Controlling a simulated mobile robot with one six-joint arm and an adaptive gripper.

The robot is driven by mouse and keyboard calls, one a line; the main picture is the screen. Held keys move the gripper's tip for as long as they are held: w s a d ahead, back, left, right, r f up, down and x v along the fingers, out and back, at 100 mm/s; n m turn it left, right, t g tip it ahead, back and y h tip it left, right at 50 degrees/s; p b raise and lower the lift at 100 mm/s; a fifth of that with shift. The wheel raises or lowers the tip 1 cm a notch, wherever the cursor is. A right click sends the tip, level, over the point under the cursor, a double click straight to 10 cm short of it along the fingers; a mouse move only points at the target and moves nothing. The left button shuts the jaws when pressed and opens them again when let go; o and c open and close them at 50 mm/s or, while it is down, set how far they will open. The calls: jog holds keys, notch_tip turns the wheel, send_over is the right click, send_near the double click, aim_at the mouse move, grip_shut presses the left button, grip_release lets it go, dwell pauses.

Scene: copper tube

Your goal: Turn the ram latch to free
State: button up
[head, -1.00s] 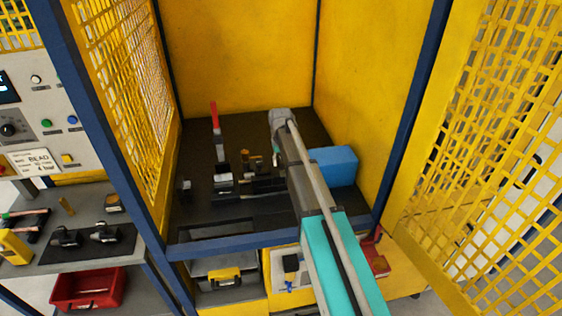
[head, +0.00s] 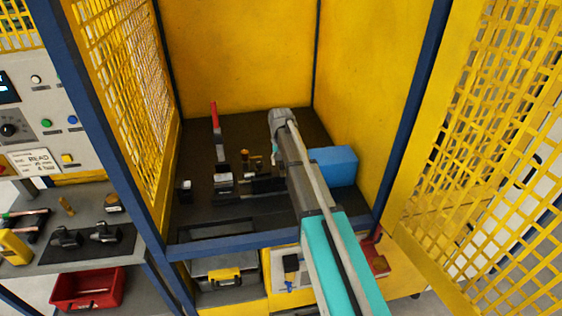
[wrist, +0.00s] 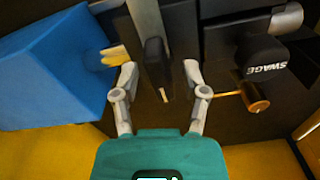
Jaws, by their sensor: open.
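In the wrist view a dark upright lever (wrist: 156,62), which looks like the ram latch, stands between the two fingers of my gripper (wrist: 161,75). The fingers are open, one on each side of the lever, with gaps showing on both sides. A pale metal bar (wrist: 148,20) runs behind the lever. In the head view my gripper (head: 275,150) is mostly hidden by my own arm, and the lever cannot be made out there.
A blue box (wrist: 50,65) lies close left of the fingers; the head view shows it too (head: 333,166). A black knob marked SWAGE (wrist: 262,54) and a brass-coloured pin (wrist: 257,97) are close on the right. A red upright handle (head: 215,118) stands farther left in the yellow enclosure.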

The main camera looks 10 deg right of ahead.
jog(key=m, duration=0.7)
notch_tip(320, 180, up, 14)
jog(key=p, duration=1.4)
jog(key=s+f+n+b, duration=0.4)
jog(key=s+f+b, duration=0.7)
jog(key=s, duration=0.3)
jog(key=s+f+n+b, duration=0.5)
jog(key=s+f+b, duration=0.7)
jog(key=s, duration=0.2)
jog(key=shift+s, duration=0.35)
jog(key=shift+s, duration=0.1)
jog(key=shift+s, duration=0.1)
dwell(0.4)
